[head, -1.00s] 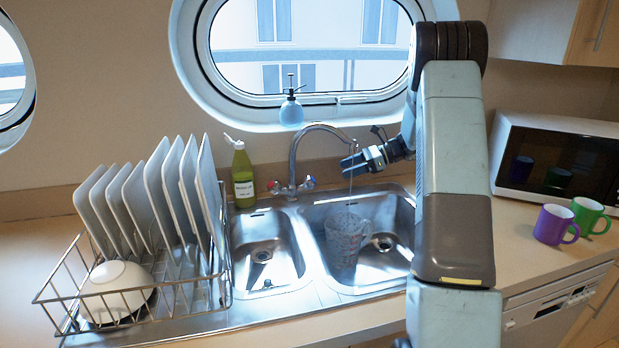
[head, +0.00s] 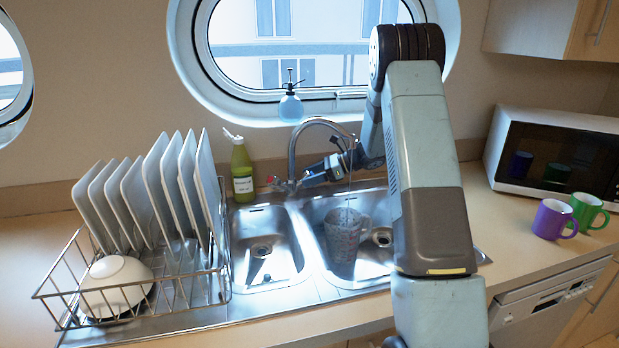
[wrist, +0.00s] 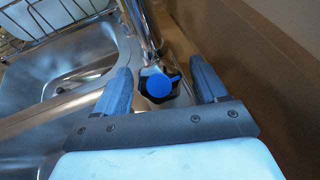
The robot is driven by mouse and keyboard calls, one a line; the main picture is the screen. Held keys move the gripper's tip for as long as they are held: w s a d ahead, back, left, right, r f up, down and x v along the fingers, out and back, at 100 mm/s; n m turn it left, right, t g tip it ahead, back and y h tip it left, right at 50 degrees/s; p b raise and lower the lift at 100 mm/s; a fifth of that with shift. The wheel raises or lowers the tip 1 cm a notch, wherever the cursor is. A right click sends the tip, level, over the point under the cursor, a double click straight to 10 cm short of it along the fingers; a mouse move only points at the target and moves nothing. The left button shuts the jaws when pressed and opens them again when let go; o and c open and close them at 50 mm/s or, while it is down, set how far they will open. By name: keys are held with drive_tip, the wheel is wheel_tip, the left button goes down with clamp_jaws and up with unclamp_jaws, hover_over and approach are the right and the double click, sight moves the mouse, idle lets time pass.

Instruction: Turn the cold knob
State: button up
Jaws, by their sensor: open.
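The cold knob (wrist: 159,84) has a blue cap and dark lobes, and sits at the base of the chrome tap (head: 292,152). My gripper (wrist: 162,82) is open in the wrist view, with one finger on each side of the knob; I see a gap on the right, and cannot tell whether either finger touches it. In the head view my gripper (head: 306,180) is at the right side of the tap base and hides the cold knob. The red-marked hot knob (head: 273,182) shows on the left of the tap.
A clear measuring jug (head: 343,238) stands in the right basin under the spout, with a thin stream above it. A green bottle (head: 242,172) stands behind the left basin. A rack (head: 60,292) of plates is at left. A spray bottle (head: 291,106) sits on the sill.

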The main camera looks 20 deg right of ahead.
drive_tip(key=shift+a+f, duration=0.15)
drive_tip(key=shift+a, duration=0.1)
drive_tip(key=shift+c, duration=0.3)
drive_tip(key=c, duration=0.9)
drive_tip(key=shift+c, duration=0.2)
drive_tip(key=shift+m, duration=0.3)
drive_tip(key=shift+w+m, duration=0.1)
drive_tip(key=shift+m, duration=0.3)
drive_tip(key=o, duration=1)
